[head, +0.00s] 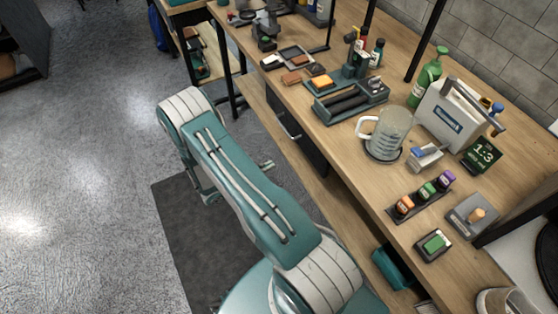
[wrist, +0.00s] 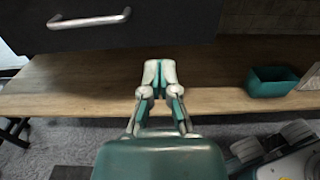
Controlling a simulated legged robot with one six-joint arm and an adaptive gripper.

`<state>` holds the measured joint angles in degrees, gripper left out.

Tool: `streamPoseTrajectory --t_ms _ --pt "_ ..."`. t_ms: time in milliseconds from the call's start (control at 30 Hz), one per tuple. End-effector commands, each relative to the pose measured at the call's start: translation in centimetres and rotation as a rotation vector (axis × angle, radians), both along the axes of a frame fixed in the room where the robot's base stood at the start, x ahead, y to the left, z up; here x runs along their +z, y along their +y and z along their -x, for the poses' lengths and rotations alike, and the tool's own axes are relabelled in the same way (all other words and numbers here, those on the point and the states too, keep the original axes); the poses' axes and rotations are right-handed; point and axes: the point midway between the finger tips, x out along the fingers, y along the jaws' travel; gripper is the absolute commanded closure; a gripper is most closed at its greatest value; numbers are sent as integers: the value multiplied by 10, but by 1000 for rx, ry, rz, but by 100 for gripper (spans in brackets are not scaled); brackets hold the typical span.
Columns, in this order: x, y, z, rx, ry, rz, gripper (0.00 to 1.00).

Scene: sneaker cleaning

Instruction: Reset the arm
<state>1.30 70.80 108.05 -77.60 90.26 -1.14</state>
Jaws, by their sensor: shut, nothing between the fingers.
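My gripper (wrist: 160,70) shows in the wrist view with its two fingertips together and nothing between them. It points over a wooden lower shelf (wrist: 60,92), below a dark drawer front with a metal handle (wrist: 90,20). In the head view my teal and white arm (head: 240,180) is folded beside the workbench, over the floor. The gripper itself cannot be made out there.
The wooden workbench (head: 340,145) holds a clear measuring jug (head: 388,135), a grey caddy (head: 450,115), a green bottle (head: 425,78) and several small bottles. A teal bin (wrist: 272,83) stands on the lower shelf. Open floor lies left of my arm.

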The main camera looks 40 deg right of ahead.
Motion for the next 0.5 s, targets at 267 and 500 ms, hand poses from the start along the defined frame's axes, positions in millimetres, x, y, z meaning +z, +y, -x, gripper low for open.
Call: streamPoseTrajectory --t_ms 267,500 --pt "0 7 -1 0 0 2 100" --pt "38 11 -6 -78 -104 -42 100"
